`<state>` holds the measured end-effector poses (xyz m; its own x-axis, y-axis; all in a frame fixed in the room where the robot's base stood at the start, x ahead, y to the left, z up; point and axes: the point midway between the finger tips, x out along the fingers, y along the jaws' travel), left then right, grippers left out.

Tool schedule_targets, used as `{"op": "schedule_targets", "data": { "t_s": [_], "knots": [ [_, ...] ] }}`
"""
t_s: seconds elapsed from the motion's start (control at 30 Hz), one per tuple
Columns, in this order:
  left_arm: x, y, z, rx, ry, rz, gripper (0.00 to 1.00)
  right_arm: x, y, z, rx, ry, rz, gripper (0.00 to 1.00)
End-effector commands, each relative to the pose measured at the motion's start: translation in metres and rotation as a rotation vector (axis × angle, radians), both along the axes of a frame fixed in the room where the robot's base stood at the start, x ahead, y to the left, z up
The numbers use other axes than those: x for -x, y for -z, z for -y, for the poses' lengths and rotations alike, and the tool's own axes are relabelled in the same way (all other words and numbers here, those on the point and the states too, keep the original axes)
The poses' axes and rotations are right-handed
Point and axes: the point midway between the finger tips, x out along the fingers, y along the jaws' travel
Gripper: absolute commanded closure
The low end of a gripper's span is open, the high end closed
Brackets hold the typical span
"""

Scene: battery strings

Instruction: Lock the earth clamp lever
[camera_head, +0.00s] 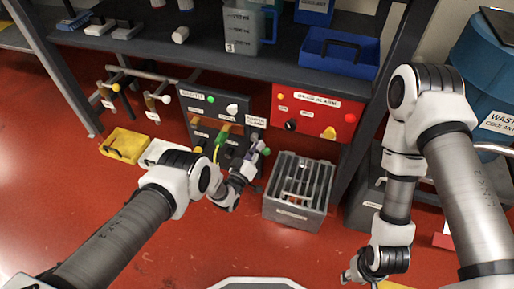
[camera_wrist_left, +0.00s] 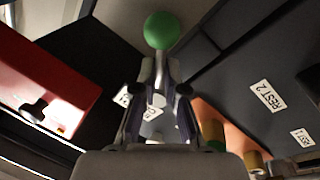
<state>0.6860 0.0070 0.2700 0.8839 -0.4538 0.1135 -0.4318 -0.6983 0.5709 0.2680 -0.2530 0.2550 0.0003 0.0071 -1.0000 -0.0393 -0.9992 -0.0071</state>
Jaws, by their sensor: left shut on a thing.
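The earth clamp lever (camera_wrist_left: 160,76) is a pale metal bar with a green ball knob (camera_wrist_left: 162,30) at its far end, seen in the left wrist view. My left gripper (camera_wrist_left: 160,100) is shut around the bar, with the knob standing beyond its fingertips. In the head view my left gripper (camera_head: 250,163) is at the lower right of the dark panel (camera_head: 207,101); it largely hides the lever there. The clamp's base is not clear. My right gripper (camera_head: 361,273) hangs low at the bottom right, away from the panel; its finger opening is unclear.
A red box (camera_head: 312,108) with knobs is right of the panel, above a grey slotted crate (camera_head: 318,205) on the floor. A yellow tray (camera_head: 125,144) lies at left. Labels "REST 2" (camera_wrist_left: 268,97) and "REST 1" (camera_wrist_left: 302,138) show beside my left gripper. Open red floor lies in front.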

Motion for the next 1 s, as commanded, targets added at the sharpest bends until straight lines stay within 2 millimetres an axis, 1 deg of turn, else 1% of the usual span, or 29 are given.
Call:
{"op": "schedule_targets", "data": {
  "t_s": [0.03, 0.07, 0.1, 0.13, 0.4, 0.47, 0.53, 0.67, 0.8, 0.9, 1.0],
  "knots": [
    [0.000, 0.000, 0.000, 0.000, 0.000, 0.000, 1.00, 0.000, 0.000, 0.000, 0.000, 0.000, 0.000, 0.60],
    [0.000, 0.000, 0.000, 0.000, 0.000, 0.000, 0.82, 0.000, 0.000, 0.000, 0.000, 0.000, 0.000, 0.60],
    [0.000, 0.000, 0.000, -0.001, 0.000, 0.000, 0.68, 0.000, 0.000, 0.000, 0.000, 0.000, 0.000, 0.60],
    [0.000, 0.000, 0.000, -0.001, 0.000, 0.000, 0.64, 0.000, 0.000, 0.000, 0.000, 0.000, 0.000, 0.60],
    [0.000, 0.000, 0.000, -0.001, 0.000, 0.000, 0.64, 0.000, 0.000, 0.000, 0.000, 0.000, 0.000, 0.60],
    [0.002, 0.000, -0.001, -0.001, 0.000, 0.000, 0.64, 0.000, 0.000, 0.000, 0.000, 0.000, 0.000, 0.60],
    [0.009, 0.002, -0.005, -0.002, 0.001, -0.002, 0.64, 0.000, 0.000, 0.000, 0.000, 0.000, 0.000, 0.60],
    [0.032, 0.005, -0.017, -0.002, -0.001, -0.004, 0.64, 0.000, 0.000, 0.000, 0.000, 0.000, 0.000, 0.60],
    [0.066, 0.010, -0.034, -0.002, 0.000, -0.004, 0.64, 0.000, 0.000, 0.000, 0.000, 0.000, 0.000, 0.60],
    [0.086, 0.012, -0.045, -0.002, -0.001, -0.004, 0.64, 0.000, 0.000, 0.000, 0.000, 0.000, 0.000, 0.60],
    [0.099, 0.013, -0.051, -0.002, 0.000, -0.001, 0.64, 0.000, 0.000, 0.000, 0.000, 0.000, 0.000, 0.60]
  ]
}}
